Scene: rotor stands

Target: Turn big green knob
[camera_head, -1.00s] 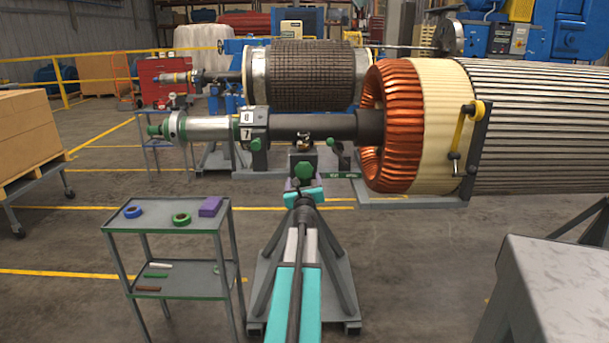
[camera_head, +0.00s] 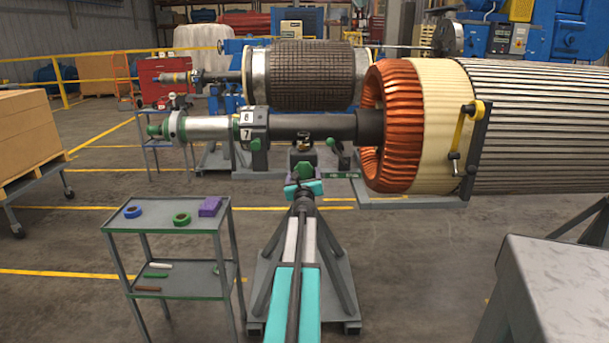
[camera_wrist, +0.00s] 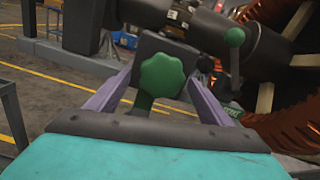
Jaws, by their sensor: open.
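The big green knob (camera_wrist: 161,75) is a lobed knob on the face of a dark square block (camera_wrist: 150,47). In the wrist view it sits centrally between the two purple fingers of my gripper (camera_wrist: 158,86). The fingers are spread wide, one on each side, with a visible gap to the knob on both sides. In the head view the knob (camera_head: 305,170) shows just beyond my gripper (camera_head: 301,182), below the dark shaft. My wrist hides part of the block and its stand there.
A smaller green knob on a lever (camera_wrist: 234,38) stands right of the block. The copper-wound rotor (camera_head: 392,125) is close on the right. A small cart (camera_head: 165,232) with tape rolls stands at left. A grey table (camera_head: 560,290) is at front right.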

